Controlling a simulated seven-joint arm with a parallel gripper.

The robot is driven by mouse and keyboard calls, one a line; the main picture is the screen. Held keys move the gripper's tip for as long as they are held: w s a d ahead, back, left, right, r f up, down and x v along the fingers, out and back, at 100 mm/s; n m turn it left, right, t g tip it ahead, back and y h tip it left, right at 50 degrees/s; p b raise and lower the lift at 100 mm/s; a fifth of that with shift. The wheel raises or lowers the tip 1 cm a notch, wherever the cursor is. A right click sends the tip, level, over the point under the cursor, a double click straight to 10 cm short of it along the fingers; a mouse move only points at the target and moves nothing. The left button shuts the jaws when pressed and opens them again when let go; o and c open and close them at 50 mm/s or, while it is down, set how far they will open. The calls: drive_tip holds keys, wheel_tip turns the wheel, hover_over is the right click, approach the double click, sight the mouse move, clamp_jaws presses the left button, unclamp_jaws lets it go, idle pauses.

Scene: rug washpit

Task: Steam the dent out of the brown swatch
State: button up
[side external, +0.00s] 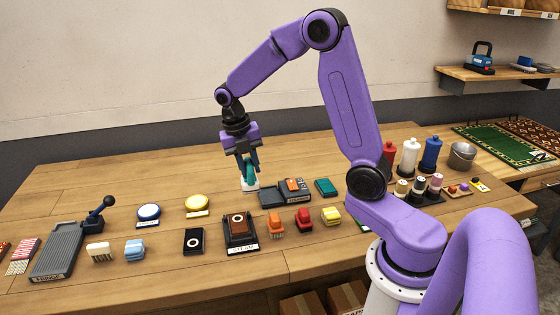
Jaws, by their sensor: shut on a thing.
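The brown swatch (238,219) lies on a dark stand (240,239) with a white label that seems to read "STEAM", at the middle front of the table. My gripper (248,165) points down behind the stand and is shut on a teal-and-white tool (250,184), which looks like a small hand steamer. The tool is upright, at or just above the table; I cannot tell whether it touches. It is apart from the brown swatch.
A dark tray (271,199) with an orange item stands just right of the tool. A black swatch (194,240) lies left of the stand, and orange (277,225), red and yellow brushes lie right. Blue and yellow round pads stand further left. Bottles stand at the right.

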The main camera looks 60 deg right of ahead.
drive_tip(key=shift+w+a+f, duration=0.5)
drive_tip(key=shift+w+f, duration=0.05)
drive_tip(key=shift+f, duration=0.8)
drive_tip(key=shift+w+a+f, duration=0.45)
drive_tip(key=shift+w+f, duration=0.1)
drive_tip(key=shift+f, duration=0.85)
drive_tip(key=shift+w+a+f, duration=0.5)
drive_tip(key=shift+w+f, duration=0.05)
drive_tip(key=shift+f, duration=0.8)
drive_tip(key=shift+s+a+f, duration=0.5)
drive_tip(key=shift+s+a, duration=0.1)
drive_tip(key=shift+a, duration=0.05)
drive_tip(key=shift+s+a, duration=0.7)
drive_tip(key=shift+s, duration=0.05)
drive_tip(key=shift+w+d, duration=1.3)
drive_tip(key=shift+w+d+r, duration=0.1)
drive_tip(key=shift+w+r, duration=0.05)
drive_tip(key=shift+r, duration=0.05)
wheel_tip(320, 180, up, 8)
drive_tip(key=shift+f, duration=0.15)
drive_tip(key=shift+f, duration=0.1)
